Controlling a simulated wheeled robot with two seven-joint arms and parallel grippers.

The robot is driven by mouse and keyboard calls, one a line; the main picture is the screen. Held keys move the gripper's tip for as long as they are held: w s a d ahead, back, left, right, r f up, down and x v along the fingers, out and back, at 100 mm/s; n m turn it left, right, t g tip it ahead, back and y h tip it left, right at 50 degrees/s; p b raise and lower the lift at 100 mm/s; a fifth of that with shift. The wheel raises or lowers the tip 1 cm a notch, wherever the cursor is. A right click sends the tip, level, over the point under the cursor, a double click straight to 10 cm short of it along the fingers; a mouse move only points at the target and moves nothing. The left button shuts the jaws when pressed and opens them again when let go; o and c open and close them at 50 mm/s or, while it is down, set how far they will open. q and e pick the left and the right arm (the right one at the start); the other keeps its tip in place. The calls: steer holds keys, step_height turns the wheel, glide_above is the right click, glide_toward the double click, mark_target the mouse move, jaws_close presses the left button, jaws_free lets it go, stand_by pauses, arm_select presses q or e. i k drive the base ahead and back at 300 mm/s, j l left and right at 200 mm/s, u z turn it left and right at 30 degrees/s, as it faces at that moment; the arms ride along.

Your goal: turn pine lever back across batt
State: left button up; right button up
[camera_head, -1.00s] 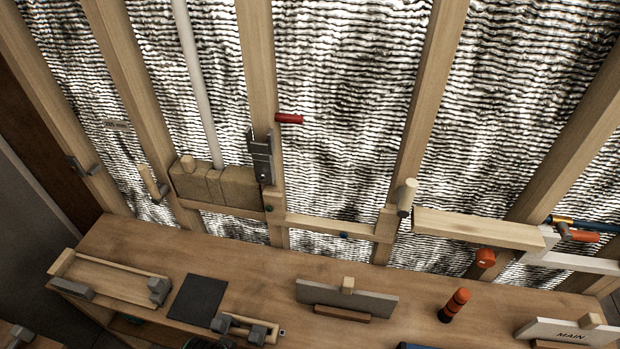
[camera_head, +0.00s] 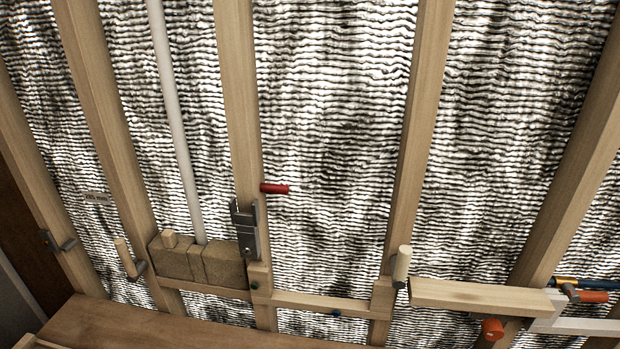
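A brown batt (camera_head: 204,263) sits low in the bay between two studs, around the foot of a white pipe. A pine lever (camera_head: 125,257) on a grey pivot is on the stud left of the batt. It stands nearly upright, tilted a little left, beside the batt and not across its face. Neither of my grippers is in view.
A grey metal latch (camera_head: 245,230) and red handle (camera_head: 274,188) are on the stud right of the batt. A pale peg (camera_head: 402,264) and pine beam (camera_head: 479,296) are farther right. A bench top (camera_head: 150,332) shows at lower left.

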mark_target(134, 273)
steer(key=u, duration=1.3)
